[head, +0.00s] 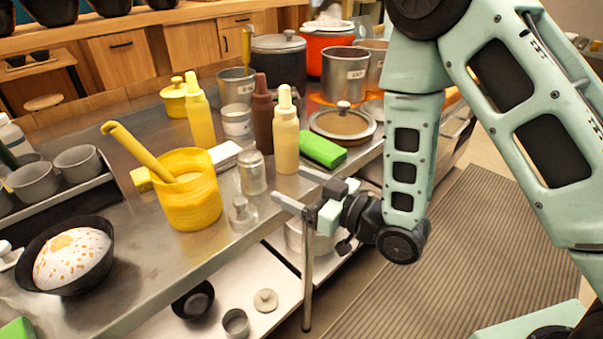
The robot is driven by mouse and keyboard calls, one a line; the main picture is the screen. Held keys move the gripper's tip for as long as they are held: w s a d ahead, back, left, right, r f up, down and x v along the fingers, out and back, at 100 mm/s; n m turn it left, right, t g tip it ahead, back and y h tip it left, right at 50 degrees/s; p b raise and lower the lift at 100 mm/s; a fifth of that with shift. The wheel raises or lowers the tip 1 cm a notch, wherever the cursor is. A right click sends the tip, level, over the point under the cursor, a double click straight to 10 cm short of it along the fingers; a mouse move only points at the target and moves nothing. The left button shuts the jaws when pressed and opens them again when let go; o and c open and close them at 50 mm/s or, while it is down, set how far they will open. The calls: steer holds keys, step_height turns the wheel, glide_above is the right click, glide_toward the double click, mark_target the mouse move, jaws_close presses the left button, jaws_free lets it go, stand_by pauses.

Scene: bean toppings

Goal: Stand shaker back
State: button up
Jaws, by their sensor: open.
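A silver shaker (253,174) with a domed cap stands upright on the steel counter (215,262), near its front edge. A smaller clear container with a metal top (242,214) stands just in front of it, close to the yellow tub; I cannot tell if it is also a shaker. My gripper (290,188) is at the counter's edge, to the right of both, fingers pointing left. It is open with nothing visible between the fingers, and apart from the shaker.
A yellow tub (190,205) with a ladle stands left of the shaker. Sauce bottles (285,135), a green block (322,150) and a lidded pan (343,124) stand behind. A black bowl of food (72,254) is at left.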

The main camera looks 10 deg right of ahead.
steer(key=shift+s+d+p, duration=0.25)
steer(key=shift+p, duration=0.15)
steer(key=s+d+r+g+h, duration=0.2)
steer(key=s+g+h, duration=0.4)
steer(key=s, duration=0.5)
steer(key=s+d+r+m+g+h, duration=0.1)
steer(key=s+d+r+g+h, duration=0.2)
steer(key=s+g+h, duration=0.3)
steer(key=s+r, duration=0.1)
steer(key=s, duration=0.4)
steer(key=shift+s+r+g, duration=0.15)
steer(key=shift+r+g, duration=0.25)
steer(key=shift+d, duration=0.1)
step_height(320, 180, up, 4)
steer(key=p, duration=0.4)
steer(key=shift+r, duration=0.2)
